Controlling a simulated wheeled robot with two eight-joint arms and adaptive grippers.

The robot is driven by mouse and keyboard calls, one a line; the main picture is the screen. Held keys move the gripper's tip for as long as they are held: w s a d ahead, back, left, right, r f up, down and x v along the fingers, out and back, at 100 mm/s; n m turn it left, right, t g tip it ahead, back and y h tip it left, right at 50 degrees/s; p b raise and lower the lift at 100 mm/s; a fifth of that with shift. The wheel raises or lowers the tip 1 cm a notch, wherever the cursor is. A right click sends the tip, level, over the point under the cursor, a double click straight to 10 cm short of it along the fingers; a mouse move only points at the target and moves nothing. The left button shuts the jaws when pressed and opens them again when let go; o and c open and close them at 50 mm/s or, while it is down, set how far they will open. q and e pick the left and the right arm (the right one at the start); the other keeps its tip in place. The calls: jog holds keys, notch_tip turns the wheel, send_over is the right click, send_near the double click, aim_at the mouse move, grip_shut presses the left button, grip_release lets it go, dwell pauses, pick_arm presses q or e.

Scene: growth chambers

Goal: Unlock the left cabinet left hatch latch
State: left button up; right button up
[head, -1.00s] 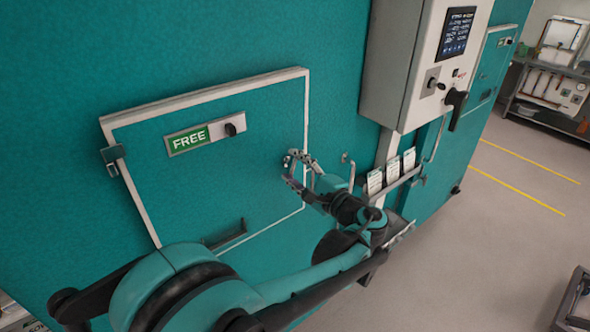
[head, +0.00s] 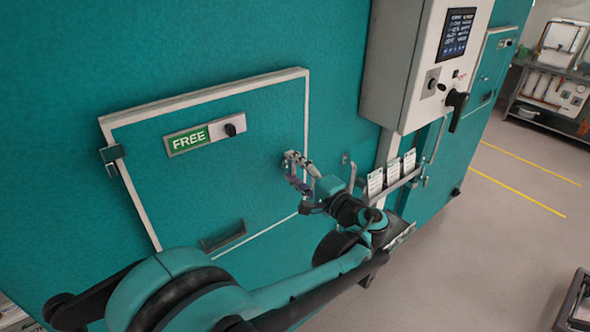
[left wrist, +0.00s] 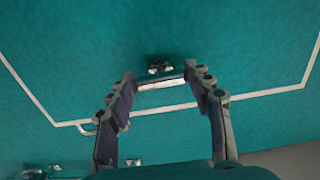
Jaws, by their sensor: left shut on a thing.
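The left hatch (head: 215,160) is a teal panel with a pale frame and a green FREE sign (head: 188,140) with a dark knob. Its small metal latch sits near the right edge, mostly hidden by my gripper in the head view. In the left wrist view the latch shows as a dark base with a bright bar (left wrist: 161,83). My left gripper (head: 292,170) is at the latch, its fingertips at the two ends of the bar. The left wrist view also shows the gripper (left wrist: 160,80), shut on the bar. My right gripper is out of view.
A grey control box (head: 415,70) with a screen and dark handle juts out right of the hatch. Below it is a rack of white cards (head: 390,175). A dark bracket (head: 223,236) sits low on the hatch. Open floor (head: 490,240) lies to the right.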

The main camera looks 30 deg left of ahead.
pick_arm(q)
jog(key=o, duration=1.1)
jog(key=shift+o, duration=0.2)
jog(key=v, duration=1.2)
jog(key=shift+f, duration=0.1)
